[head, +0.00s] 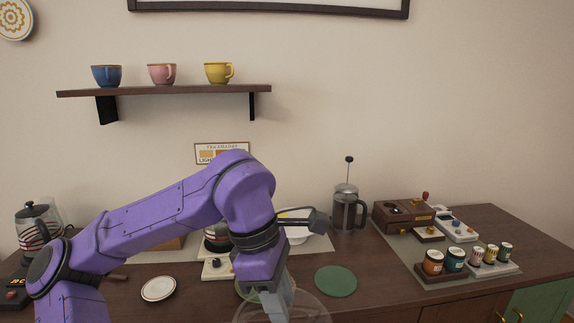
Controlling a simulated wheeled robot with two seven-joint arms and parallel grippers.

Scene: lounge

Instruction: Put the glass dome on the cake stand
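My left gripper (280,303) points down at the bottom middle of the head view, seen from behind its wrist. A clear, rounded glass shape (312,306), which looks like the glass dome, shows around and beside its fingers and is cut off by the lower edge. I cannot tell whether the fingers are shut on it. I cannot make out the cake stand for certain. A flat green disc (336,281) lies on the counter just right of the gripper, and another green edge shows at its left, partly hidden. My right gripper is not in view.
A white saucer (158,288) lies on the wooden counter (385,292) at the left. A French press (348,208) stands behind the green disc. Small jars (433,263) stand in a tray at the right. A kettle (36,228) is at far left. Cups sit on a wall shelf (170,90).

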